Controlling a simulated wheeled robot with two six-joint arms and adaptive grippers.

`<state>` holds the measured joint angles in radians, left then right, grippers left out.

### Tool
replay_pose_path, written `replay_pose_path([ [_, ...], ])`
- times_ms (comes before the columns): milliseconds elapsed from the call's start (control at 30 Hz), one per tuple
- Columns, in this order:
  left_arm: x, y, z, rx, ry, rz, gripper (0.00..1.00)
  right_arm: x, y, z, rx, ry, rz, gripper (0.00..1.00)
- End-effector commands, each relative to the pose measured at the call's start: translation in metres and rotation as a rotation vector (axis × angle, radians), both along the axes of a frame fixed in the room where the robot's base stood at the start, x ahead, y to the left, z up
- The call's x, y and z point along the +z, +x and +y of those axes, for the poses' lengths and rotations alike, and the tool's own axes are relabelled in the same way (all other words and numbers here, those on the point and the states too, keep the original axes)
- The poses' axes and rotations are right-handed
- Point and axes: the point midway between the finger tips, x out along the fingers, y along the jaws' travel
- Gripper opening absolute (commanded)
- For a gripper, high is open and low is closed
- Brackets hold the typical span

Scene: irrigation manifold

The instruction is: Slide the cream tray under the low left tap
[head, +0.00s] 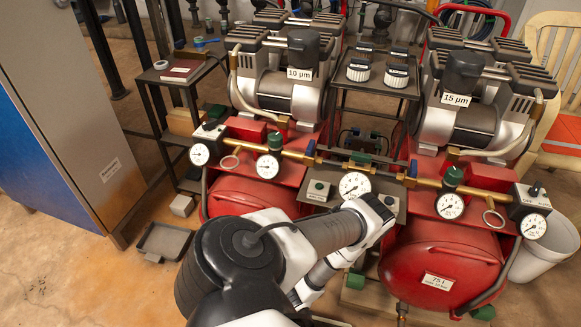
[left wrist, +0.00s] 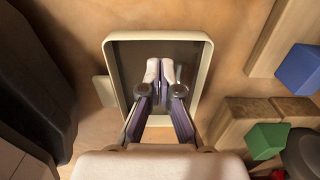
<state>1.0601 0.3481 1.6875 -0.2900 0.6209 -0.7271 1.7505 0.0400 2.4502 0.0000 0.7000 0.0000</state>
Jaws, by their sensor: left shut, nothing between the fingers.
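The cream tray (left wrist: 207,75) lies on the tan floor in the left wrist view, with a pale raised rim and a dark inside. My left gripper (left wrist: 160,72) is shut and empty. Its fingertips appear over the tray's inside; I cannot tell whether they touch it. The tray's near rim is partly hidden by the gripper. In the head view my arm hides the left gripper and the area in front of the left red tank (head: 228,192), and I cannot make out the cream tray or a low left tap there. My right gripper is in neither view.
In the left wrist view, a blue block (left wrist: 300,70) and a green block (left wrist: 263,140) sit by wooden blocks (left wrist: 247,115) right of the tray. A dark grey tray (head: 165,242) lies on the floor beside the cabinet (head: 85,120). A white bucket (head: 545,250) stands far right.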

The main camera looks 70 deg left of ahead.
Motion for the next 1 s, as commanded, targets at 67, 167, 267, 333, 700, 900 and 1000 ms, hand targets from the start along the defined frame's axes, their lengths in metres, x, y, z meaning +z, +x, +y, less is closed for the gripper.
replay_pose_path([
  [67, 0.024, 0.005, -0.002, 0.000, -0.001, -0.001, 0.00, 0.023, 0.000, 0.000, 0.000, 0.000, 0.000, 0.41],
  [167, 0.030, 0.008, -0.002, 0.000, -0.001, -0.001, 0.00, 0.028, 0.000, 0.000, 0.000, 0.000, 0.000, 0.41],
  [267, 0.028, 0.008, -0.003, 0.000, -0.001, -0.001, 0.00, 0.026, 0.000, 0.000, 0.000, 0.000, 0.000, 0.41],
  [333, 0.027, 0.008, -0.003, 0.002, -0.001, -0.001, 0.00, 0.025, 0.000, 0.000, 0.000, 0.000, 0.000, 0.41],
  [700, 0.003, 0.064, -0.097, 0.140, 0.004, 0.195, 0.00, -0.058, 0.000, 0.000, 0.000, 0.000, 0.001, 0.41],
  [900, 0.014, 0.174, -0.152, 0.024, 0.002, 0.038, 0.00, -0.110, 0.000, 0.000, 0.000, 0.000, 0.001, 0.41],
  [1000, 0.023, 0.194, -0.155, 0.011, 0.001, 0.001, 0.00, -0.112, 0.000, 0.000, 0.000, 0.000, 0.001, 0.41],
])
